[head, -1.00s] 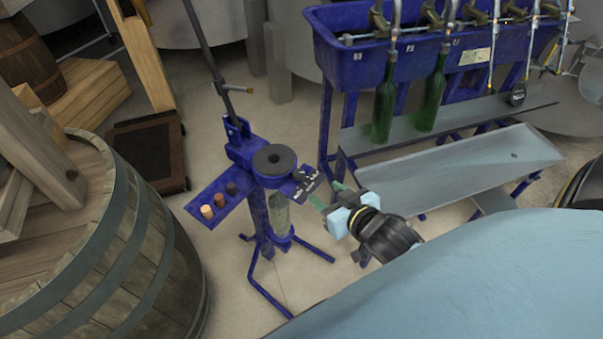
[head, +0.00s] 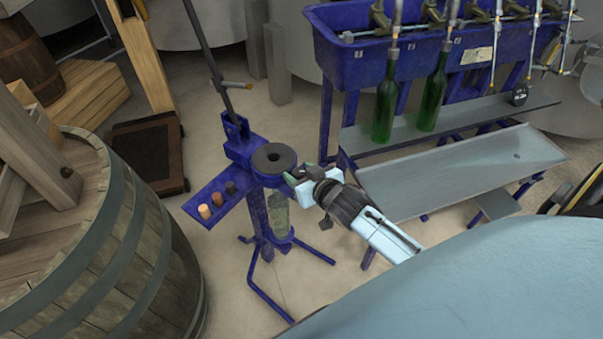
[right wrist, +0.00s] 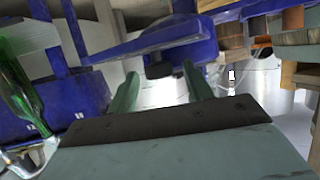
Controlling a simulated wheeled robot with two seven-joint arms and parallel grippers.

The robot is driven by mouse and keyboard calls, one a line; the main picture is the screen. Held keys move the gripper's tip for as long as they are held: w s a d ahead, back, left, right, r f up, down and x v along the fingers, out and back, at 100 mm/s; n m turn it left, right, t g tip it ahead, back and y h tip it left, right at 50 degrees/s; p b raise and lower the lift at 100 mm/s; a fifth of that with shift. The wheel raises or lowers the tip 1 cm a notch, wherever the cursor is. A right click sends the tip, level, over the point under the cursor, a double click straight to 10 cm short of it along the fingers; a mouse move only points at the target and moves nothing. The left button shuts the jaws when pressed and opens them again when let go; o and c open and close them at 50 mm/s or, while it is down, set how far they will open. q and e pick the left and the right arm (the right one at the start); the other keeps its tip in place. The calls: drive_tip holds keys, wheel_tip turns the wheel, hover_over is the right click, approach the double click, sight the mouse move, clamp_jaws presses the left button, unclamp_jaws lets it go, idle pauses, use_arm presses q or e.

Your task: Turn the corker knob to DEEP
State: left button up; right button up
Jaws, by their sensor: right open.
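The blue corker (head: 241,150) stands on the floor in the middle of the head view, with a black ring (head: 274,158) on top. My right gripper (head: 297,176) is at the right side of the corker's head and covers the knob plate there. In the right wrist view, the open green fingers (right wrist: 160,84) point at a small dark part (right wrist: 158,68), apparently the knob, under a blue bar. It lies between the fingertips or just beyond them; I cannot tell which. The knob's pointer and labels cannot be read. My left gripper is not in view.
A blue side tray (head: 190,205) on the corker carries three corks. The corker's lever (head: 205,50) rises behind. A large barrel (head: 150,240) stands at left. At right are a blue filler trough (head: 345,65), green bottles (head: 385,105) and a grey tray (head: 450,170).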

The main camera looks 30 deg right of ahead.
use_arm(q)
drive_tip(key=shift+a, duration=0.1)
use_arm(e)
drive_tip(key=c, duration=1)
drive_tip(key=shift+o, duration=0.2)
drive_tip(key=shift+d+r+n+y+p, duration=0.1)
drive_tip(key=shift+r+n+y+p, duration=0.1)
drive_tip(key=shift+n+y+p, duration=0.9)
drive_tip(key=shift+y+p, duration=0.05)
drive_tip(key=shift+y, duration=0.15)
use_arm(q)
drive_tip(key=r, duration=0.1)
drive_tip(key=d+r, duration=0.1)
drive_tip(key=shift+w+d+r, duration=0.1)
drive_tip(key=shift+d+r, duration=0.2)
use_arm(e)
drive_tip(key=shift+f+n+y, duration=0.15)
drive_tip(key=shift+n+y, duration=0.15)
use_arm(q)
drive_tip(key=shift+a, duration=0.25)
use_arm(e)
drive_tip(key=o, duration=1)
drive_tip(key=shift+c, duration=0.2)
drive_tip(key=shift+d+g, duration=0.1)
drive_tip(key=shift+g, duration=0.2)
